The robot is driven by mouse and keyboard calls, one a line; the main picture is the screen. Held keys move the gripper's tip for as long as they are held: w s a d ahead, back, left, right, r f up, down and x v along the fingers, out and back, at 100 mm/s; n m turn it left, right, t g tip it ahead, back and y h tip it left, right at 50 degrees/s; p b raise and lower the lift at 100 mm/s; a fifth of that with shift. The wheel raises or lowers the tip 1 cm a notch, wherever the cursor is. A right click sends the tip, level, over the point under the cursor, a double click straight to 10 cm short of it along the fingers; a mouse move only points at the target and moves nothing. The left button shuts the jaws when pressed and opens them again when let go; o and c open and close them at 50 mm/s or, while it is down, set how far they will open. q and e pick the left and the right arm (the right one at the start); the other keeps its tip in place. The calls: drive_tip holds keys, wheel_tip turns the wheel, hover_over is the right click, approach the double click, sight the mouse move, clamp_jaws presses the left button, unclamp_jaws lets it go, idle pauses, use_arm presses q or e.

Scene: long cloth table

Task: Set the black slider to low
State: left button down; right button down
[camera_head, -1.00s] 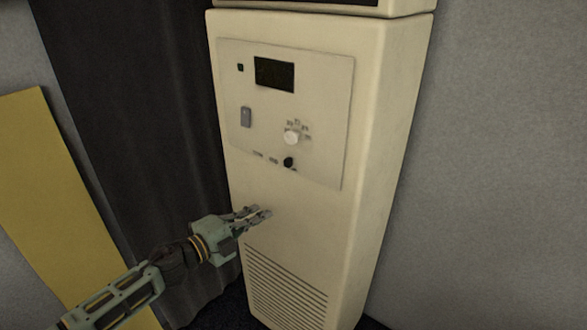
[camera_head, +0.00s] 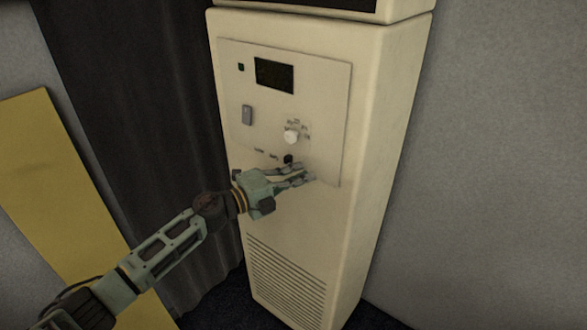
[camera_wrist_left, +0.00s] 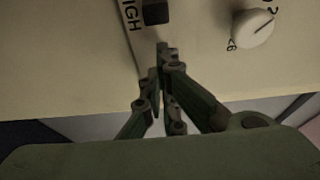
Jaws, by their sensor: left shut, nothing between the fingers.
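The black slider (camera_head: 288,158) is a small dark knob low on the cabinet's control panel (camera_head: 325,140), just below the white dial. Small labels, too small to read in the head view, lie to its left. In the left wrist view the black slider (camera_wrist_left: 157,12) is a dark block at the top, with the word HIGH beside it on the left. My left gripper (camera_head: 308,174) is shut and empty, its fingertips just below and right of the slider. In the left wrist view its fingertips (camera_wrist_left: 163,46) are close to the slider with a small gap showing. My right gripper is out of view.
The round white dial (camera_head: 291,137) sits just above the slider; it also shows in the left wrist view (camera_wrist_left: 252,28). A grey switch (camera_head: 247,115) and a dark display (camera_head: 274,75) are higher up. Vent slats (camera_head: 288,282) are below. A dark curtain (camera_head: 130,130) hangs left.

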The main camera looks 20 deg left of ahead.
use_arm(q)
drive_tip(key=shift+w+a, duration=0.2)
drive_tip(key=shift+a, duration=0.8)
drive_tip(key=shift+d, duration=0.1)
drive_tip(key=shift+w+a+f, duration=0.1)
drive_tip(key=shift+w+a, duration=0.05)
drive_tip(key=shift+a, duration=0.2)
drive_tip(key=b, duration=0.8)
approach(271, 149)
drive_tip(key=x, duration=0.5)
drive_tip(key=shift+d+f, duration=0.3)
drive_tip(key=shift+f, duration=0.1)
drive_tip(key=shift+a+r, duration=0.1)
drive_tip(key=shift+a, duration=0.1)
drive_tip(key=shift+r, duration=0.2)
drive_tip(key=shift+w, duration=0.1)
